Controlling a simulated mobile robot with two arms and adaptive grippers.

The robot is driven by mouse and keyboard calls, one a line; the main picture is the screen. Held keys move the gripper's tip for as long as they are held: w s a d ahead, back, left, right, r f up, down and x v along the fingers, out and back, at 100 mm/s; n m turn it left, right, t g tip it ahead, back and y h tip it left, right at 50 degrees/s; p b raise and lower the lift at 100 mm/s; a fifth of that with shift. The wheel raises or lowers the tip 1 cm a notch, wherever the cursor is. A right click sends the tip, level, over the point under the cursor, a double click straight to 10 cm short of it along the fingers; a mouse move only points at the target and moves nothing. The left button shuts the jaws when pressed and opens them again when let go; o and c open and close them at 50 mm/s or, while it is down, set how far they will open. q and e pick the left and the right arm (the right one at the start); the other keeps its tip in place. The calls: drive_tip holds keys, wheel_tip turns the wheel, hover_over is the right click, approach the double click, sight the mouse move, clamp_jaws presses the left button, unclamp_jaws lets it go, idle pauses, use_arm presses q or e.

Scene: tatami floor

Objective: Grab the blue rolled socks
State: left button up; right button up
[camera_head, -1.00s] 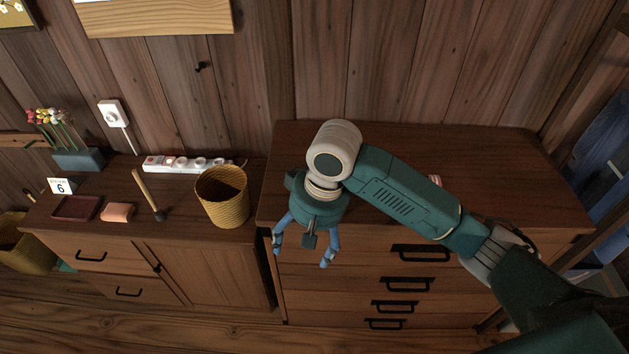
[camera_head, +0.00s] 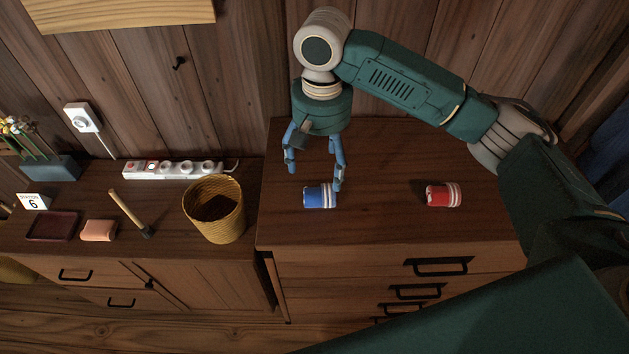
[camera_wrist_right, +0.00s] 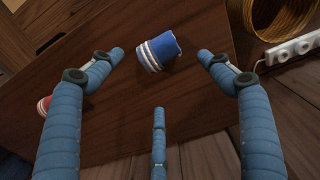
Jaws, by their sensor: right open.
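The blue rolled socks (camera_head: 319,196), with white stripes at one end, lie on the dresser top (camera_head: 385,218) near its left side. My right gripper (camera_head: 314,180) is open, with its fingers pointing down over the dresser by the blue socks. In the right wrist view the blue socks (camera_wrist_right: 160,51) show beyond the fingertips, between the two side fingers of the gripper (camera_wrist_right: 160,68), with nothing held. Whether a finger touches them I cannot tell. My left gripper is not in view.
Red rolled socks (camera_head: 443,195) lie to the right on the same dresser. A wicker basket (camera_head: 214,226) stands on the lower cabinet to the left, near a white power strip (camera_head: 172,170), a mallet (camera_head: 131,212) and a salmon-coloured block (camera_head: 98,231). The dresser between both socks is clear.

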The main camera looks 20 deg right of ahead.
sight(320, 190)
drive_tip(key=f, duration=0.1)
drive_tip(key=s+f, duration=0.1)
drive_tip(key=f, duration=0.1)
drive_tip(key=shift+f+p, duration=0.3)
drive_tip(key=f, duration=0.2)
drive_tip(key=f+p, duration=0.2)
drive_tip(key=f, duration=0.1)
drive_tip(key=shift+w+f, duration=0.35)
drive_tip(key=shift+w, duration=0.05)
drive_tip(key=shift+f, duration=0.3)
drive_tip(key=c, duration=1.1)
